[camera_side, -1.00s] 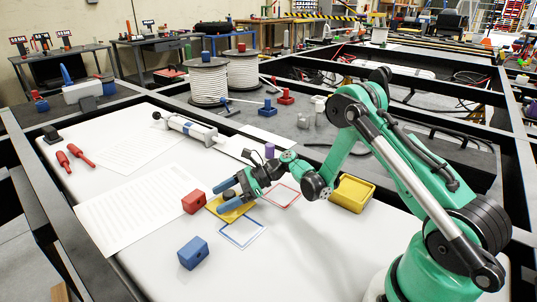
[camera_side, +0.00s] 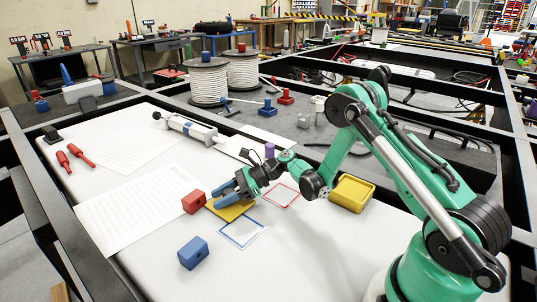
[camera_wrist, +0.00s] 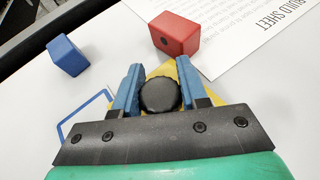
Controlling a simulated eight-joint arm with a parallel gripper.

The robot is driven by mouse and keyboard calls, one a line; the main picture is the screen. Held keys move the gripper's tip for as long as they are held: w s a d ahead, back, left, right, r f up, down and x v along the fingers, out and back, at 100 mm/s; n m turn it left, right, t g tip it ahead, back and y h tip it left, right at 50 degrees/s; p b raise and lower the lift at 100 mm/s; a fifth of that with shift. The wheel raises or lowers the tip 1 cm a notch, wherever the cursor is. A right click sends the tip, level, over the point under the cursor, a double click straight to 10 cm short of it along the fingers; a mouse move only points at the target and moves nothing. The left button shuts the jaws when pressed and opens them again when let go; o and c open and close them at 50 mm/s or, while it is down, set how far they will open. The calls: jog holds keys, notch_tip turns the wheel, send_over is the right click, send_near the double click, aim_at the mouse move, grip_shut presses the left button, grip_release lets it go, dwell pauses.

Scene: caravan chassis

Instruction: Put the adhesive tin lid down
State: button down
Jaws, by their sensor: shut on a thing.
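The adhesive tin lid is a flat yellow plate (camera_side: 230,210) with a round black knob, seen in the wrist view (camera_wrist: 160,93). It is low at the white worktop, beside the red block. I cannot tell whether it fully touches the surface. My gripper (camera_side: 222,196) is shut on the knob, with one blue finger on each side of it; it also shows in the wrist view (camera_wrist: 159,69). The fingers hide part of the plate. A yellow box-shaped tin (camera_side: 352,194) stands to the right.
A red block (camera_side: 193,202) is close by the lid, and a blue block (camera_side: 193,253) is nearer the front. A blue outlined square (camera_side: 242,232) and a red outlined square (camera_side: 281,195) are flat on the worktop. Paper sheets (camera_side: 135,213) lie to the left.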

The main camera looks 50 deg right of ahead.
notch_tip(320, 180, up, 19)
jog(key=m+t+h, duration=0.4)
send_over(222, 179)
notch_tip(222, 179, down, 15)
jog(key=shift+r, duration=0.1)
jog(key=shift+f, duration=2.2)
jog(key=shift+c, duration=2.4)
grip_release()
jog(key=shift+f, duration=0.1)
